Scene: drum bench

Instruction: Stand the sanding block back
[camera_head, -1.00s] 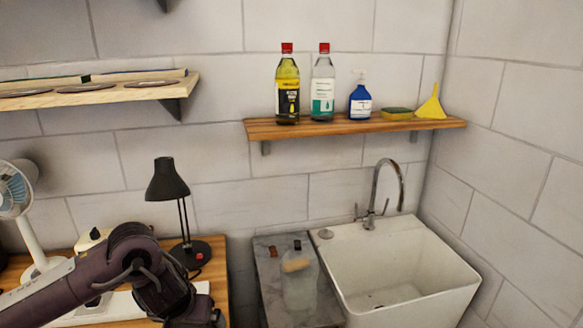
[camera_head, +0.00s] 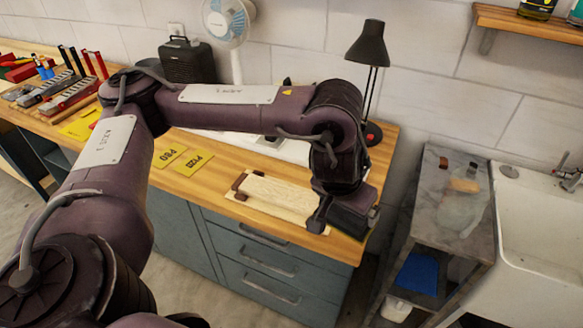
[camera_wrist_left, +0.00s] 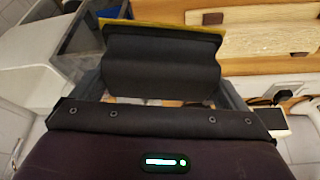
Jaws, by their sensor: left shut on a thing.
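The sanding block (camera_wrist_left: 163,66) is dark grey with a yellow sheet along one edge, and it fills the upper middle of the left wrist view. My left gripper (camera_wrist_left: 162,98) is shut on it. In the head view my left gripper (camera_head: 338,212) is over the right front corner of the wooden bench (camera_head: 335,248), beside a pale wooden board. The sanding block (camera_head: 352,222) shows there only in part, dark, at the gripper. Whether it touches the bench I cannot tell. My right gripper is not in view.
The pale board (camera_head: 278,192) lies on the bench with a brown piece at its left end. Yellow sheets marked P80 (camera_head: 168,157) and P120 (camera_head: 194,162) lie left of it. A black lamp (camera_head: 371,45) stands behind. A grey side table (camera_head: 425,215) stands right, past a gap.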

